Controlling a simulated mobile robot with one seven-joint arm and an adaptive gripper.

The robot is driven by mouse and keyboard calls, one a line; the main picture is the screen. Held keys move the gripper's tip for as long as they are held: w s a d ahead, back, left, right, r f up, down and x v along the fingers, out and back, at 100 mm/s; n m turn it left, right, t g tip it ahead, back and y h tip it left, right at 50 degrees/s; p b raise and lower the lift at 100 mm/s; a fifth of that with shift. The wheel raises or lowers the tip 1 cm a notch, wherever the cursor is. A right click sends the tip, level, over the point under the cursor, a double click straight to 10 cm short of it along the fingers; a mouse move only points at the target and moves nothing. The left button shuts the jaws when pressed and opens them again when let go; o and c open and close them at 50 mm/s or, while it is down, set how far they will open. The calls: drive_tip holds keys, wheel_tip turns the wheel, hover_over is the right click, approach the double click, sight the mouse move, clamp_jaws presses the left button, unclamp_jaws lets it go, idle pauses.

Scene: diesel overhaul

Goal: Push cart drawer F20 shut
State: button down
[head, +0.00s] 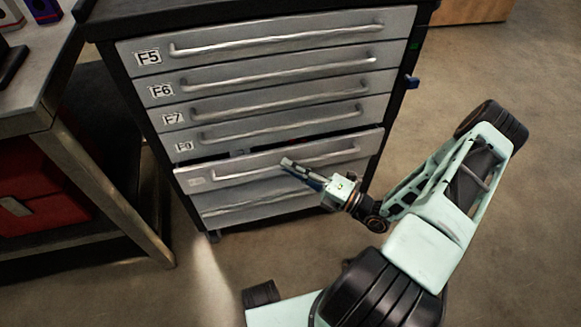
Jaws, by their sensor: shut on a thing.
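The grey tool cart (128,75) has a column of drawers with long bar handles. One lower drawer (200,181) stands partly open, with a dark gap along its top edge. Its small label is too blurred to read, so I cannot confirm it is F20. My gripper (289,164) is at the middle of this drawer's bar handle (240,174), shut on it. The fingers hide a short part of the handle. My arm reaches in from the lower right.
The drawers above, labelled F5 (148,58), F6 (161,90) and F7 (172,118), look shut. A workbench (40,95) with a red cabinet (40,190) below stands close on the left. The floor (480,230) on the right is clear.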

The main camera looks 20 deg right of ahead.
drive_tip(key=shift+w, duration=0.1)
drive_tip(key=shift+w, duration=1.55)
drive_tip(key=c, duration=2)
unclamp_jaws()
drive_tip(key=v, duration=1.2)
